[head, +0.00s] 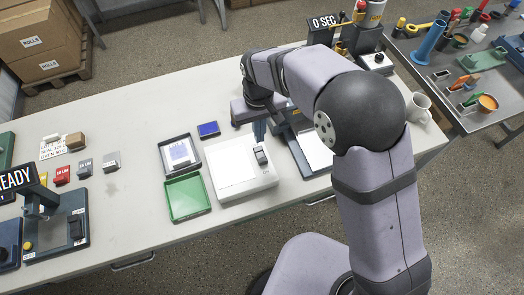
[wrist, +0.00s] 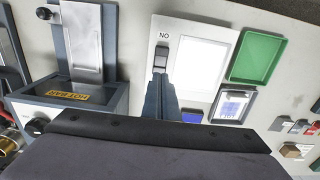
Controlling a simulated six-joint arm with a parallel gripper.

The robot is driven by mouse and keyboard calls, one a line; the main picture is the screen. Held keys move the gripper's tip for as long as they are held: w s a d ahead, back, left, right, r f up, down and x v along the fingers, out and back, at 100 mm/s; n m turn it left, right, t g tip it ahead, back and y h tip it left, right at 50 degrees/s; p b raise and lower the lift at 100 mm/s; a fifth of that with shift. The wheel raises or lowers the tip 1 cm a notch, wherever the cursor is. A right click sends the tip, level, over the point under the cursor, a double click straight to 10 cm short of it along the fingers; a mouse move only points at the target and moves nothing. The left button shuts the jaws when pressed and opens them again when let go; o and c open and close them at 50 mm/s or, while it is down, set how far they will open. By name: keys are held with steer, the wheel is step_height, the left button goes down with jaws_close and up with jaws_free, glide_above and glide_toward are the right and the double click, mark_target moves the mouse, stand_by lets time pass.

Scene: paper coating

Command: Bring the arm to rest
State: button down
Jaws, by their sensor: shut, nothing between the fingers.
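My gripper (wrist: 160,92) shows in the wrist view with its fingers together and nothing between them. In the head view my gripper (head: 259,131) hangs above the bench, just behind the white box with a black switch (head: 241,172). The fingertips appear close to the black rocker switch (wrist: 161,58) in the wrist view, but I cannot tell whether they touch it. My arm reaches in from the right of the head view, bent at the elbow, and hides part of the bench.
A green tray (head: 187,197), a dark tray with a paper (head: 180,153) and a blue pad (head: 208,129) lie left of the white box. A blue-grey device (head: 308,147) stands close on its right. The bench's left middle is fairly clear.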

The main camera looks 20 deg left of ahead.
steer(key=shift+n+g+h, duration=0.3)
steer(key=shift+n+h, duration=0.1)
steer(key=s+d+f, duration=0.4)
steer(key=shift+d+f, duration=0.25)
steer(key=shift+f, duration=0.1)
steer(key=s+d+r+m+g, duration=0.15)
steer(key=s+d, duration=0.25)
steer(key=d, duration=0.7)
steer(key=s+d+r+m, duration=0.2)
steer(key=s+d+m, duration=0.15)
steer(key=d, duration=0.85)
steer(key=w+d+r+m+t, duration=0.2)
steer(key=w+d+r+m, duration=0.1)
steer(key=d, duration=0.5)
steer(key=shift+d+r+m+y, duration=0.15)
steer(key=shift+r+m+y, duration=0.25)
steer(key=shift+r+m, duration=0.4)
steer(key=shift+w+f, duration=0.1)
steer(key=shift+f, duration=0.1)
